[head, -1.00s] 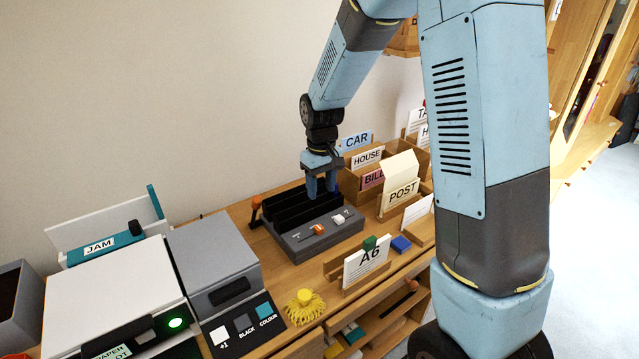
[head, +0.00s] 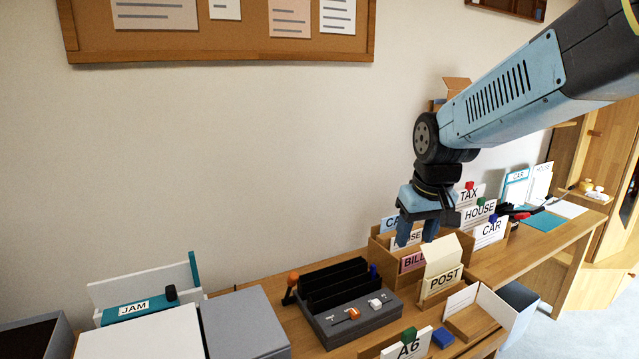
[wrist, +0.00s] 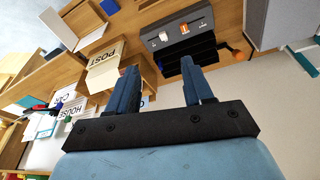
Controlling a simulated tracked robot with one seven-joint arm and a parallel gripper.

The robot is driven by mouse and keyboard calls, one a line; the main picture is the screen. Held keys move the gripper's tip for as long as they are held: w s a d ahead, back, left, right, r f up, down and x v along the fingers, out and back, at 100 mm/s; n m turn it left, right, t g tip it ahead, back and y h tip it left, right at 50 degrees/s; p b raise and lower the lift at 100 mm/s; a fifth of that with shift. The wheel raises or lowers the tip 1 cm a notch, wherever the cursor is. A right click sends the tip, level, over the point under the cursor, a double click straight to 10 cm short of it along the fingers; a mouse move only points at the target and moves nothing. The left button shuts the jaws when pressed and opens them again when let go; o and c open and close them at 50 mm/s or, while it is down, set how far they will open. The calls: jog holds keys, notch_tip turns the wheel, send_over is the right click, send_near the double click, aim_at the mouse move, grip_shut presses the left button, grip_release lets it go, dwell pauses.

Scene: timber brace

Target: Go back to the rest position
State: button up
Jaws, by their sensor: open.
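My gripper (head: 420,226) is open and empty, with its fingers pointing down in front of the wooden sorter (head: 383,250) holding the BILL and HOUSE cards. In the wrist view my gripper (wrist: 163,88) shows two blue fingers spread apart with nothing between them. My arm reaches in from the upper right in the head view. I cannot tell how high the fingertips are above the sorter, and they partly hide its cards.
The dark binding device (head: 365,318) stands on the desk left of the sorter. The POST box (head: 440,283) and the A6 card stand (head: 408,346) are nearer. A JAM printer (head: 140,335) is at the left. A pinboard (head: 220,55) hangs on the wall above clear space.

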jog(key=s+d+r+m+t, duration=0.1)
jog(key=s+d+r, duration=0.1)
jog(key=s, duration=0.5)
jog(key=s+d+r+m+t, duration=0.1)
jog(key=s+d+r, duration=0.1)
jog(key=s, duration=0.4)
jog(key=shift+s+d+r+m+t, duration=0.25)
jog(key=shift+s+r+m+t, duration=0.1)
jog(key=shift+r, duration=0.35)
